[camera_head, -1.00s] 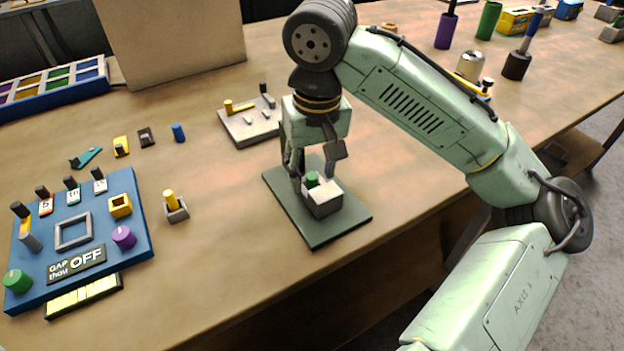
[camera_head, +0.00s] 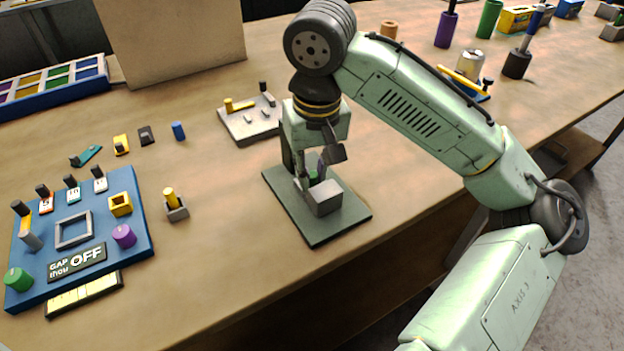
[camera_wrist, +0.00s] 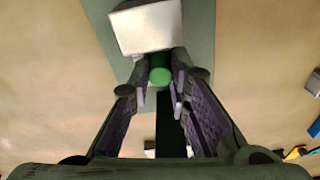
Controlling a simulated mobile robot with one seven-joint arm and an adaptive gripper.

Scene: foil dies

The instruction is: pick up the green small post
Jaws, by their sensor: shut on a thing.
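The green small post (camera_head: 314,175) shows between my fingers, beside a light grey block on the dark green plate (camera_head: 329,236). In the wrist view the green post (camera_wrist: 160,76) is a round green end between the purple-lined finger pads. My gripper (camera_head: 313,176) is shut on it, low over the plate; in the wrist view my gripper (camera_wrist: 162,84) has a fingertip on each side of the post. The lower part of the post is hidden, so I cannot tell whether it touches the plate.
The grey block (camera_head: 325,198) stands close to my fingers. A grey fixture (camera_head: 250,125) with a yellow peg lies behind. A small holder with a yellow post (camera_head: 171,198) and a blue panel (camera_head: 130,240) are to the left.

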